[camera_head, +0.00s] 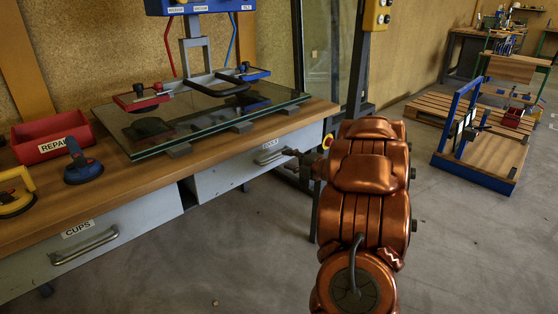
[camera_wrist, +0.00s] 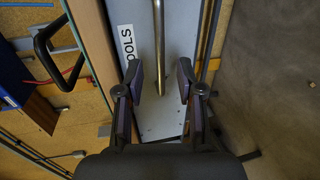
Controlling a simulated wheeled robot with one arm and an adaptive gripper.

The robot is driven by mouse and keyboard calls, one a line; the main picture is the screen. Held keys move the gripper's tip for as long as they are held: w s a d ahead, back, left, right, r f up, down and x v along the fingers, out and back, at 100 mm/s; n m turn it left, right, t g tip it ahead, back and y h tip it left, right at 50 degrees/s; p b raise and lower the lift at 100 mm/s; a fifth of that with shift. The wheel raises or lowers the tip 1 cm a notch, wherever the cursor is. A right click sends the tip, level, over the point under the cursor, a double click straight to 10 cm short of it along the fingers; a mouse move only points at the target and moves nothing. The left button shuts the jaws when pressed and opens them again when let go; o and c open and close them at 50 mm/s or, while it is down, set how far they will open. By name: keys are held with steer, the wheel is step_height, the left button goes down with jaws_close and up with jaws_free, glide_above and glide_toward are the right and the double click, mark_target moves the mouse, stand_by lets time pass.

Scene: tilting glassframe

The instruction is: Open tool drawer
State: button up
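The tool drawer (camera_head: 225,177) is a grey front under the right part of the workbench; it looks closed. Its label reads "TOOLS" in the wrist view (camera_wrist: 127,45). Its metal bar handle (camera_head: 268,157) also shows in the wrist view (camera_wrist: 159,40), running from the top edge down between my fingers. My gripper (camera_head: 294,157) is at the right end of the handle in the head view. In the wrist view my gripper (camera_wrist: 159,70) is open, one finger on each side of the handle's end, with gaps visible. Whether the bar lies deep between the fingers is unclear.
A glass pane (camera_head: 190,120) with suction cups lies on the workbench (camera_head: 150,172) above the drawer. A "CUPS" drawer (camera_head: 130,220) is at left. A red bin (camera_head: 52,138) stands on the bench. A post (camera_head: 357,65) rises behind my arm. The floor (camera_head: 235,255) in front is clear.

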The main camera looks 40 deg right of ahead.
mark_target(279, 157)
steer(key=shift+b+x, duration=0.45)
steer(key=shift+x, duration=2.4)
steer(key=shift+c, duration=0.4)
jaws_close()
